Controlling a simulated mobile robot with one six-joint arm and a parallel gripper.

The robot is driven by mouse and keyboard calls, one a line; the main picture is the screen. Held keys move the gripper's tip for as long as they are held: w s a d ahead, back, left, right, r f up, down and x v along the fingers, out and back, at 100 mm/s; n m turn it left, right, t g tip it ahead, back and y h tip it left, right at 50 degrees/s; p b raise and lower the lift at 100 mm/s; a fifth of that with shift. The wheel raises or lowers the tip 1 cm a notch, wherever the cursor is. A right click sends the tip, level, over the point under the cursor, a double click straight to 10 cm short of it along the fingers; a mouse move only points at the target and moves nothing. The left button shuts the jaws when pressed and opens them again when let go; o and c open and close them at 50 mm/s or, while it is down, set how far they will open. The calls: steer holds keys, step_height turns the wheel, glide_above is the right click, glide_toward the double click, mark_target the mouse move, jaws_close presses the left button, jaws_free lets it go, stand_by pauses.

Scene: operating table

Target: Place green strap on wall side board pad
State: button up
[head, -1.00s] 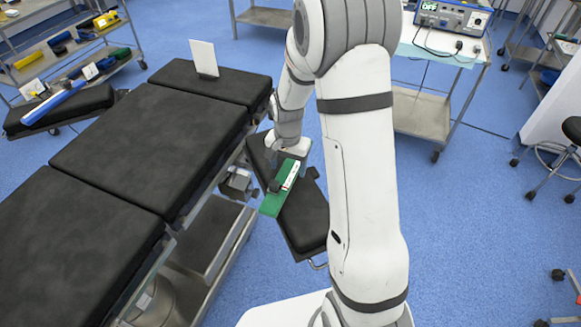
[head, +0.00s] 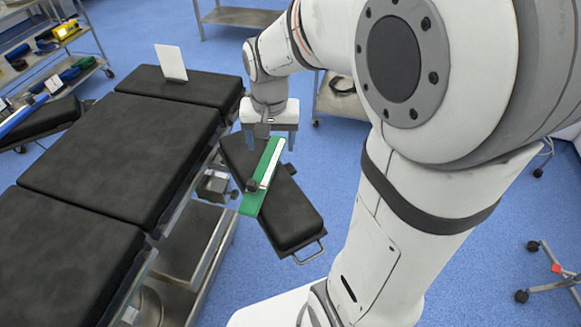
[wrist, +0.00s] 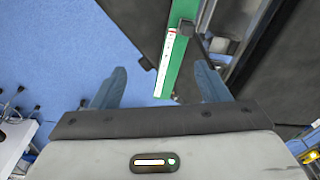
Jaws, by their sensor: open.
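The green strap (head: 252,203) is a flat green strip with a white label strip and a dark block on it. It appears to lie across the black pad of a side board (head: 292,217) beside the table. Its near end sticks out past the pad's left edge in the head view. My gripper (head: 271,146) is open above the strap's far end, with blue fingers on either side. In the wrist view the strap (wrist: 172,75) ends between the two apart fingers, with a gap to each. Whether the strap touches the pad is unclear.
The black operating table (head: 125,150) stands to the left, with a metal clamp (head: 215,185) between it and the board. A white panel (head: 171,62) stands on its far section. Another black board (head: 45,120) carries a blue strap at far left. Blue floor is free right of the board.

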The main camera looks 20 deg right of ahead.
steer(key=s+r+n+t, duration=0.1)
steer(key=s+n, duration=0.3)
steer(key=s, duration=0.8)
steer(key=shift+s+d+r, duration=0.15)
steer(key=shift+d+r, duration=0.2)
steer(key=shift+r, duration=0.3)
steer(key=shift+r, duration=0.2)
